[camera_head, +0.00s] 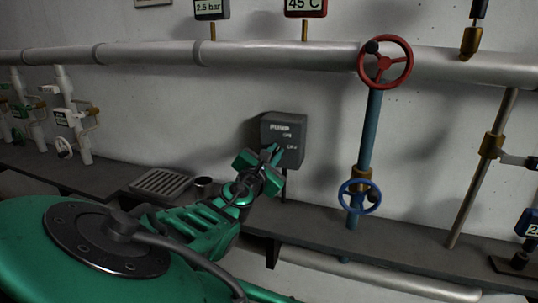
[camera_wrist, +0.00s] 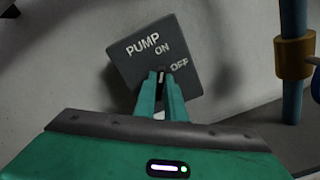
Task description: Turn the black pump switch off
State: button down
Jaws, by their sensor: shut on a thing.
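The pump switch is a dark grey box (camera_head: 294,130) on the wall, lettered PUMP with ON and OFF below. It also shows in the wrist view (camera_wrist: 140,65), tilted in the picture. A small black lever (camera_wrist: 161,77) on its face shows between my fingertips, near the ON and OFF lettering. My gripper (camera_head: 274,153) is at the box front; in the wrist view its two green fingers (camera_wrist: 161,88) are closed together on the lever. The fingers hide the lower part of the lever, and I cannot tell its exact setting.
A blue pipe with a red handwheel (camera_head: 386,62) and a blue handwheel (camera_head: 359,197) stands right of the box. A ledge (camera_head: 410,232) runs below, bearing a metal cup (camera_head: 203,187) and a slatted tray (camera_head: 160,183) on the left. A thick horizontal pipe (camera_head: 260,54) runs above.

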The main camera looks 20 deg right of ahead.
jog(key=m, duration=0.7)
jog(key=f+m, duration=0.1)
jog(key=m, duration=0.3)
jog(key=shift+s+d, duration=0.15)
jog(key=shift+s, duration=0.05)
dwell(0.4)
jog(key=c, duration=1.8)
grip_release()
jog(key=shift+r, duration=0.1)
jog(key=shift+r, duration=0.1)
jog(key=v, duration=1)
jog(key=shift+s+a, duration=0.2)
jog(key=shift+a, duration=0.05)
